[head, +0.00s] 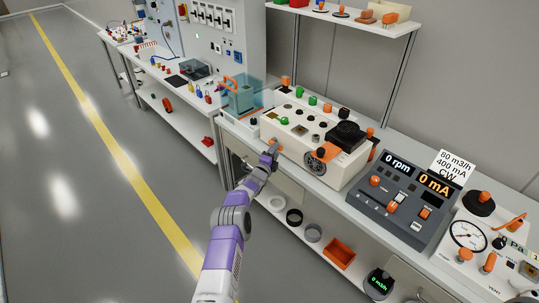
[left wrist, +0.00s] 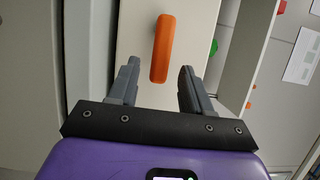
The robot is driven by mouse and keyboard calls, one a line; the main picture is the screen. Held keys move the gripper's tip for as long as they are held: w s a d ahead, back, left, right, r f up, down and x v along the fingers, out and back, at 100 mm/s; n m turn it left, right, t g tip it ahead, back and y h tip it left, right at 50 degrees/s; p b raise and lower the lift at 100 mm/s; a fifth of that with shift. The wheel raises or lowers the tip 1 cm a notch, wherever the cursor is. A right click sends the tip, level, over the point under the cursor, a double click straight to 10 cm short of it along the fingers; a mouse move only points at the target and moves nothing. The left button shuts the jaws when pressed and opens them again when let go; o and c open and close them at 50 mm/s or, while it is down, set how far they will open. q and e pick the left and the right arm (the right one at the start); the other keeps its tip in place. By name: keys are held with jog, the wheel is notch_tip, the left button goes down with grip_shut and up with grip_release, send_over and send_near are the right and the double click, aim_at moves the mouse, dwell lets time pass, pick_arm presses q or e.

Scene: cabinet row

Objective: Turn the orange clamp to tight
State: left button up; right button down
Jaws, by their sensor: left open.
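The orange clamp (left wrist: 162,48) is a rounded bar on a pale front face in the left wrist view, lying nearly upright in the picture. In the head view a small orange part (head: 278,146) shows at the front of the cream machine box, just beyond my left gripper (head: 268,158). My left gripper (left wrist: 159,70) is open. Its two grey fingers stand on either side of the clamp's lower end, with gaps on both sides. I cannot tell how deep the fingers reach. My right gripper is not in view.
A dark console (head: 400,200) reading 0 rpm and 0 mA stands right. The lower shelf holds an orange bin (head: 340,253). The floor at left is clear.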

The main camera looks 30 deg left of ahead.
pick_arm(q)
jog(key=shift+s+d+p, duration=0.15)
jog(key=shift+s+p, duration=0.45)
jog(key=shift+s, duration=0.75)
jog(key=shift+s+d+p, duration=0.1)
jog(key=shift+s+p, duration=0.5)
jog(key=shift+s, duration=0.7)
jog(key=s+d+f+n+g+h, duration=0.2)
jog(key=s+d+f+n+g, duration=0.2)
jog(key=s+d+f+n, duration=0.4)
jog(key=s+d+f+n+g+h, duration=0.1)
jog(key=s+d+f+n+g, duration=0.25)
jog(key=s+d+f, duration=0.55)
jog(key=s+d+r+n+g+h, duration=0.1)
jog(key=s+d+n+g, duration=0.1)
jog(key=s+d, duration=0.4)
jog(key=s+d+r+n+g+h, duration=0.1)
jog(key=s+d+n+g, duration=0.2)
jog(key=s, duration=0.9)
jog(key=s+d+r+n+g+h, duration=0.1)
jog(key=s+d+n+g, duration=0.2)
jog(key=s+d, duration=0.6)
jog(key=shift+s+g, duration=0.45)
jog(key=shift+g, duration=0.5)
